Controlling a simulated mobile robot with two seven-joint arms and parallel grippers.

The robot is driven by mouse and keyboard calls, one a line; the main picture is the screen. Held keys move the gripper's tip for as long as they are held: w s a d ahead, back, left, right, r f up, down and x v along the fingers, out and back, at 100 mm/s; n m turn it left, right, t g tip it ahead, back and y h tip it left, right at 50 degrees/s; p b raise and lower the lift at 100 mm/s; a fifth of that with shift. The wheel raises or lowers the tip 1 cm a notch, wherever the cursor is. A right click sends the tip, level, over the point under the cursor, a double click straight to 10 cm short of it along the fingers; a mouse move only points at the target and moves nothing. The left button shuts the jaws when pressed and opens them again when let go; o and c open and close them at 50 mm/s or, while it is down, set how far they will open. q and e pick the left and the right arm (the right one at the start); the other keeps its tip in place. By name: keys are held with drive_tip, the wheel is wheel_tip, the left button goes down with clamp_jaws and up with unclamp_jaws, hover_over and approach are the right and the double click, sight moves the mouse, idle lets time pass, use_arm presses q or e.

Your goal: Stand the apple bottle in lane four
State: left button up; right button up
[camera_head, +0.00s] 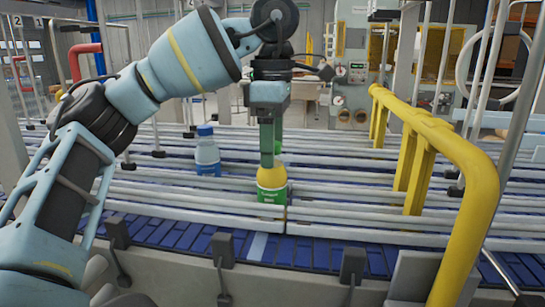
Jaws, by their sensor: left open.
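A bottle with a yellow top and a green label (271,193) stands upright between the white rails of the conveyor; its label is too small to read, so I cannot tell if it is the apple bottle. My left gripper (268,163) points straight down just over this bottle's top. Its jaws are open, but I see them nearly edge-on and cannot tell whether they touch the bottle. Something bright green shows partly behind the fingers. My right gripper is not in view.
A blue-capped bottle (207,151) stands to the left among the rails. Long white rails (350,213) divide the blue conveyor (304,252) into lanes. A yellow guard rail (465,165) rises at the right. Number signs hang at the upper left; I cannot tell which lane is four.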

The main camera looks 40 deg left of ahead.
use_arm(q)
drive_tip(key=shift+r, duration=1.85)
idle(1.0)
